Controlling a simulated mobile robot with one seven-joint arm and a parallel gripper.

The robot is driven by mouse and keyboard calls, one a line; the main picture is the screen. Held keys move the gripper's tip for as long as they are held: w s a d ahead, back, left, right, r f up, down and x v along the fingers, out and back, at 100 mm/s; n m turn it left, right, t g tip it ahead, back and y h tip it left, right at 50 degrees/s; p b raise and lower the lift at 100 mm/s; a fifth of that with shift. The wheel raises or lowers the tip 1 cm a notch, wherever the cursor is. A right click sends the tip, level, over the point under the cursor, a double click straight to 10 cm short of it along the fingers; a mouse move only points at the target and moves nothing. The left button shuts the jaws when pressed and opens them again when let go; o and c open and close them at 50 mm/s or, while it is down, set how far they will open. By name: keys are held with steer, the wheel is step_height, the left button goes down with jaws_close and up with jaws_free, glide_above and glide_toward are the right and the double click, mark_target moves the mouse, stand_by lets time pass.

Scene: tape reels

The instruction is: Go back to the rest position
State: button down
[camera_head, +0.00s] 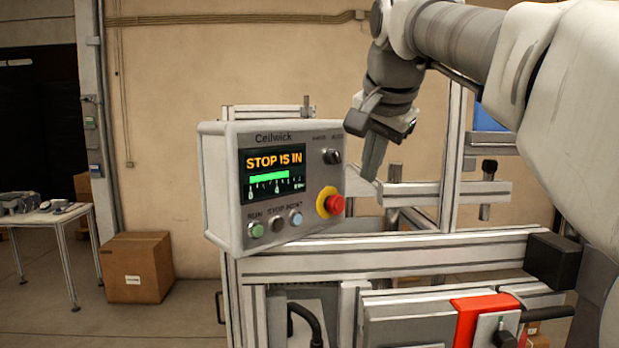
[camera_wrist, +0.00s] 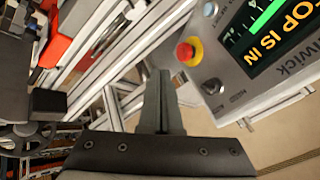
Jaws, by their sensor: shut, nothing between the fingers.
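My gripper (camera_head: 371,178) hangs to the right of the control box, fingers pointing down, above the metal frame. Its fingers are shut together and hold nothing; they also show in the wrist view (camera_wrist: 159,75). The grey Ceilwick control box (camera_head: 222,190) is mounted on the frame, and its screen (camera_head: 272,173) reads "STOP IS IN" over a green bar. A red emergency stop button (camera_head: 335,204) on a yellow base sits at the box's right edge, apart from my fingers. It also shows in the wrist view (camera_wrist: 184,52). Green, dark and pale blue buttons line the bottom of the panel.
Aluminium rails (camera_head: 380,257) run below and behind my gripper. A red part (camera_head: 472,318) and a black block (camera_head: 551,261) sit at the lower right. A cardboard box (camera_head: 137,267) and a white table (camera_head: 44,217) stand at the left, with open floor between them and the frame.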

steer(key=s+f+n+g+b, duration=0.1)
steer(key=s+f+n, duration=0.3)
steer(key=s+f, duration=0.7)
steer(key=s+f+n, duration=0.5)
steer(key=s+f, duration=0.7)
steer(key=f, duration=0.6)
steer(key=shift+f+g+b, duration=0.3)
steer(key=shift+g+b, duration=0.1)
